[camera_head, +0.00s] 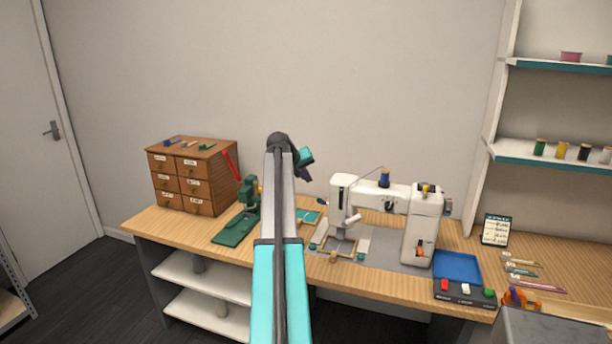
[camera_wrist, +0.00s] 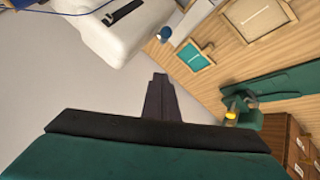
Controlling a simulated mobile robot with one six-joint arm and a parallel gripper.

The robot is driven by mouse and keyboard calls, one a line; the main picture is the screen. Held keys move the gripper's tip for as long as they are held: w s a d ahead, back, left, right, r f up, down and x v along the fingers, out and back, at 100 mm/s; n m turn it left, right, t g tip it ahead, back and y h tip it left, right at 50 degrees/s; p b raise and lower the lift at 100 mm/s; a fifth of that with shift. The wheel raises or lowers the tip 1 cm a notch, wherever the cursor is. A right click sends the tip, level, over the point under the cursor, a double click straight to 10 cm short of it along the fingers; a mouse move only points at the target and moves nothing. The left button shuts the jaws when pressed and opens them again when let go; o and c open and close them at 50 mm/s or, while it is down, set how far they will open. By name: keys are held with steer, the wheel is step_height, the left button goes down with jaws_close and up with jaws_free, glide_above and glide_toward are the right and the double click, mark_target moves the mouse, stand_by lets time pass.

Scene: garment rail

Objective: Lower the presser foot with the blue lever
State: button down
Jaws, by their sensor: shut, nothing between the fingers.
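The white sewing machine (camera_head: 415,205) stands on the wooden table, right of my arm; its white body (camera_wrist: 115,35) fills the upper left of the wrist view. A small blue-tipped part, seemingly the blue lever (camera_head: 322,202), sticks out at the left of the machine's head; a blue knob (camera_wrist: 158,36) shows beside the body in the wrist view. The presser foot is too small to make out. My gripper (camera_head: 304,174) is raised left of the machine and apart from it. Its dark fingers (camera_wrist: 158,92) are together and empty.
A wooden drawer cabinet (camera_head: 190,178) and a green device (camera_head: 245,205) stand on the left of the table. A blue tray (camera_head: 458,267) and coloured buttons lie right of the machine. Shelves with thread spools (camera_head: 562,150) stand at the right. The air above the table is clear.

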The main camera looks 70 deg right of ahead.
mark_target(323, 202)
step_height(323, 202, down, 8)
steer(key=s+d+p, duration=0.2)
steer(key=s+d, duration=0.1)
steer(key=shift+r+p, duration=0.15)
steer(key=shift+p, duration=0.25)
stand_by(0.3)
